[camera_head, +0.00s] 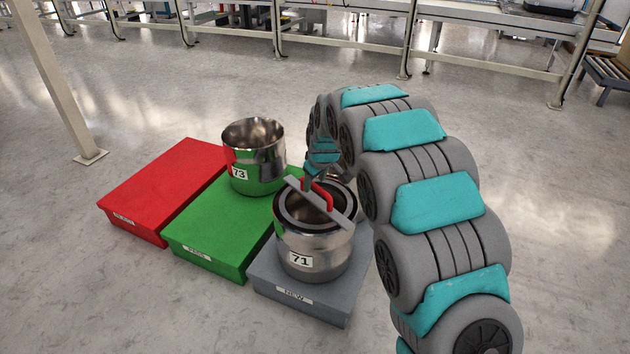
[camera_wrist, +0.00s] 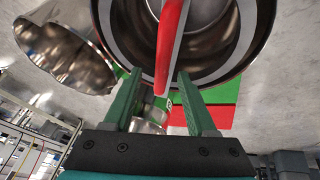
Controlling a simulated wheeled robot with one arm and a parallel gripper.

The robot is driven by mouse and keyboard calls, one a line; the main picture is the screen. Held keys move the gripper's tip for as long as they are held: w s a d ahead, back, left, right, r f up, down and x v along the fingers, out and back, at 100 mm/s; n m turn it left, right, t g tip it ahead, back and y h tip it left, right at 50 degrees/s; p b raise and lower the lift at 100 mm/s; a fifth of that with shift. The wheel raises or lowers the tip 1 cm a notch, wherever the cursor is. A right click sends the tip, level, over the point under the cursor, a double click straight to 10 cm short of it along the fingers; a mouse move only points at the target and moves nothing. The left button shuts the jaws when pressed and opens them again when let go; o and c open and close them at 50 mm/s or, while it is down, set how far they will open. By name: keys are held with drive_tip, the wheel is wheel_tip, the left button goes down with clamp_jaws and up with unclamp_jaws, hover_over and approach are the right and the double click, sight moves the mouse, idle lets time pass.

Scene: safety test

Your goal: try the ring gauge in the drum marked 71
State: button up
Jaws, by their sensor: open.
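The drum marked 71 (camera_head: 325,265) is a shiny steel pot standing upright on the grey platform. The ring gauge (camera_head: 338,213), a dark ring with a flat grey bar across it and a red handle (camera_head: 326,193), lies at the drum's mouth; I cannot tell how deep it sits. My gripper (camera_head: 311,180) is at the handle, partly hidden by my arm. In the wrist view my open gripper (camera_wrist: 162,100) has one green finger on each side of the handle's near end (camera_wrist: 170,45), with gaps showing.
The drum marked 73 (camera_head: 256,160) stands on the green platform (camera_head: 203,225), left of drum 71. A red platform (camera_head: 160,190) is empty further left. Another steel vessel (camera_head: 343,190) shows partly behind drum 71 and my arm. A pale post (camera_head: 60,80) stands at left.

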drive_tip(key=w+a+r+p+v, duration=0.1)
drive_tip(key=w+v, duration=0.1)
drive_tip(key=v, duration=1.2)
drive_tip(key=shift+w, duration=0.15)
idle(0.5)
drive_tip(key=shift+r, duration=0.15)
